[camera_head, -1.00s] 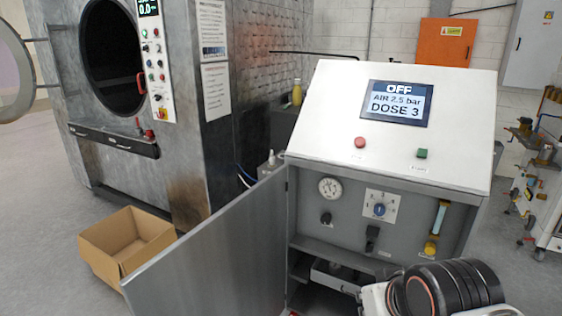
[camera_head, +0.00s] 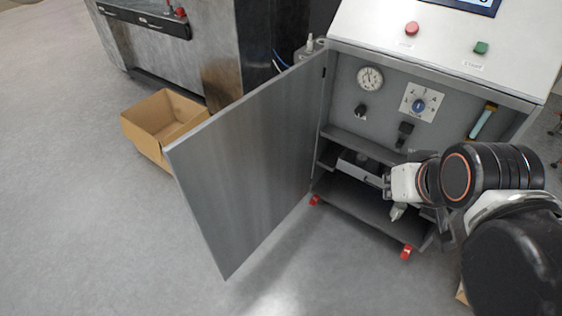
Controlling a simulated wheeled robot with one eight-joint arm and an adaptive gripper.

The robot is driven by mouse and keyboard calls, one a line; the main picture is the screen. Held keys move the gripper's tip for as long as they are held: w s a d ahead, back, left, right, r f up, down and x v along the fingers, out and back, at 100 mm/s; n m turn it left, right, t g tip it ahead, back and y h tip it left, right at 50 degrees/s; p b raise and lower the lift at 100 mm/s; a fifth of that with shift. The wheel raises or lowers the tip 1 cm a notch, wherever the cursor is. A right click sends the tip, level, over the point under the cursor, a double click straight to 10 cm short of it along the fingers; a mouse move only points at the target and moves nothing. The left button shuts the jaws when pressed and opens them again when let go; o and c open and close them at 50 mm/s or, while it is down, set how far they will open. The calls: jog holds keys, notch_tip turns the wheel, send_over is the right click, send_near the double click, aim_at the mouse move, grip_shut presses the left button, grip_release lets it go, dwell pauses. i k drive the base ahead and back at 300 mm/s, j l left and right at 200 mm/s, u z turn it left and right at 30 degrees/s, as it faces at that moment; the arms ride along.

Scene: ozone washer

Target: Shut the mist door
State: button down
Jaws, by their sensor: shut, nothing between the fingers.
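The mist door (camera_head: 250,160) is a plain grey metal panel hinged on the left side of the mist cabinet (camera_head: 385,113). It stands wide open, swung out to the left and toward me. My gripper (camera_head: 396,212) is in front of the cabinet's lower opening, to the right of the door and apart from it. Its fingers point down and look closed, with nothing seen in them. My arm covers the cabinet's lower right part.
Inside the cabinet are a gauge (camera_head: 369,78), a blue selector knob (camera_head: 418,105) and a lower shelf (camera_head: 365,207). Red casters (camera_head: 406,252) stand under it. An open cardboard box (camera_head: 163,122) sits on the floor behind the door. The floor (camera_head: 110,240) in front is clear.

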aim_at(239, 173)
jog(key=j+z, duration=0.15)
jog(key=j, duration=0.3)
jog(key=j+z, duration=0.1)
jog(key=j, duration=0.35)
jog(key=j+z, duration=0.15)
jog(key=j, duration=0.35)
jog(key=k+j+z, duration=0.15)
jog(key=j, duration=0.3)
jog(key=j+z, duration=0.15)
jog(key=j, duration=0.3)
jog(key=k+j+z, duration=0.1)
jog(key=j, duration=0.3)
jog(key=k+j+z, duration=0.15)
jog(key=j, duration=0.3)
jog(key=k+j+z, duration=0.15)
jog(key=j, duration=0.25)
jog(key=j+u, duration=0.1)
jog(key=u, duration=0.15)
jog(key=j+u, duration=0.25)
jog(key=l, duration=0.1)
